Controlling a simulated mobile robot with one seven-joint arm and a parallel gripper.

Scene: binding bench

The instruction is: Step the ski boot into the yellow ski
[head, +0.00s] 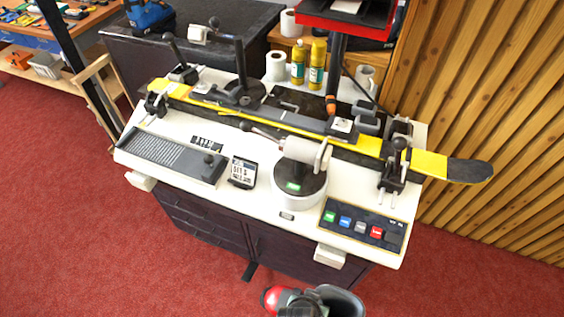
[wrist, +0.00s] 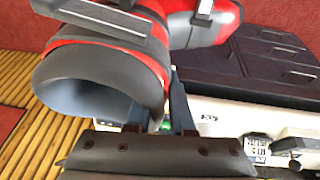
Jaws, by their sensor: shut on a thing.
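The yellow ski (head: 430,163) lies base down along the top of the bench, with its black end sticking out past the right edge. Dark binding parts (head: 300,122) sit on its middle. The red and grey ski boot (head: 272,297) is at the bottom of the head view, in front of the bench and well apart from the ski. In the wrist view the boot (wrist: 110,62) fills the upper left, lying tilted with its cuff opening facing lower left. My gripper (wrist: 160,115) is shut on the boot near its cuff; the exact contact is partly hidden.
Clamps (head: 393,170) hold the ski near both ends. A white round unit with a lever (head: 300,185) and a button panel (head: 362,225) stand at the bench front. Glue bottles (head: 317,65) and paper rolls are behind. Red floor (head: 60,230) is open at left.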

